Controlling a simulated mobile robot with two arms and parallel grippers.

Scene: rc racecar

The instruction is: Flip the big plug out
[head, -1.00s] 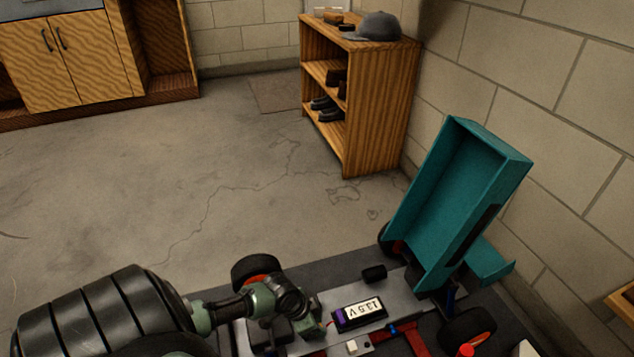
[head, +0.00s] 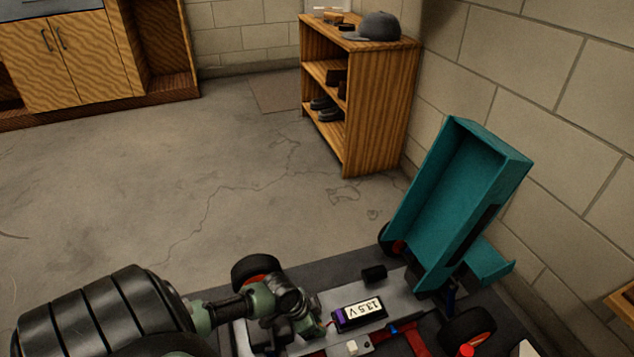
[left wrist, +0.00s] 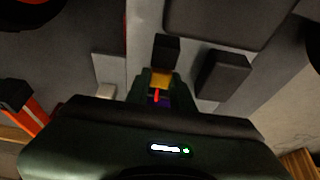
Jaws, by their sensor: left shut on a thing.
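My left gripper (head: 302,318) reaches down into the open RC car at the left side of the battery (head: 362,311), which is labelled 13.5 V. In the left wrist view, a yellow plug (left wrist: 160,79) with a red strip below it lies between the dark green fingers, and my left gripper (left wrist: 158,92) is shut on it. A black block (left wrist: 166,51) lies right at the plug's far end; I cannot tell whether the two are joined. In the head view the plug is hidden by the gripper. My right gripper is out of view.
The teal car body (head: 450,210) stands tilted up at the car's right side. A small black block (head: 374,273) sits on the grey chassis (head: 335,295). Wheels (head: 255,268) flank the chassis. A wooden shelf (head: 380,115) with a cap stands behind. The floor between is clear.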

